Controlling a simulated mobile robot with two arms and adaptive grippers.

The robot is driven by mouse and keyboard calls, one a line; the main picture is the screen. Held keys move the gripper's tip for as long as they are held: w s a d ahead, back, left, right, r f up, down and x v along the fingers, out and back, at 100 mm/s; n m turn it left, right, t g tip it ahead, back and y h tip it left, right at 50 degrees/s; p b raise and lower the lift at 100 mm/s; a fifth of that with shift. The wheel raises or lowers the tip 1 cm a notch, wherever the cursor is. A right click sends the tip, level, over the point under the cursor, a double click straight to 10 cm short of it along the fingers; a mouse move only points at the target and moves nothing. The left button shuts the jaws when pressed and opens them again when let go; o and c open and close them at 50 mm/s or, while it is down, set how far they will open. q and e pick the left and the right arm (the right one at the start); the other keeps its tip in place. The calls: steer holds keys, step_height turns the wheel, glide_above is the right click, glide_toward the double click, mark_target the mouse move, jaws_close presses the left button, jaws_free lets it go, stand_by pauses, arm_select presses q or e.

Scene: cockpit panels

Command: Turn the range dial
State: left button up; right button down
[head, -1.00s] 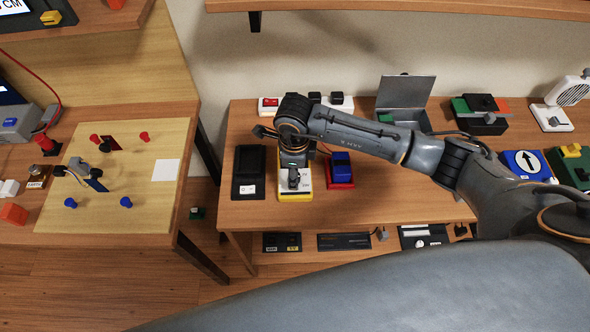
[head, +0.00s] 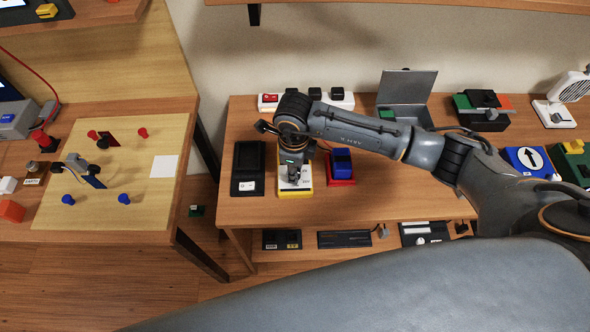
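A yellow-edged device with a white face (head: 305,187) lies on the right-hand table, partly hidden under my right gripper. It looks like a meter, but a range dial on it cannot be made out, as the gripper covers its middle. My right gripper (head: 293,181) reaches in from the right and points down over this device. Its fingertips are at or just above the face; contact cannot be told. The fingers are too small and dark to show whether they are open or shut. My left gripper is not in view.
A black device (head: 248,170) lies close on the left of the yellow one, and a blue block on a red base (head: 341,166) close on the right. A white power strip (head: 325,101) and an open grey box (head: 405,100) stand behind. The table front (head: 370,205) is clear.

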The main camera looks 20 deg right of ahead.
steer(key=shift+m, duration=0.3)
steer(key=c, duration=1.1)
jaws_free()
steer(key=shift+o, duration=0.2)
steer(key=shift+r, duration=0.1)
step_height(320, 180, up, 12)
steer(key=shift+s+a, duration=0.15)
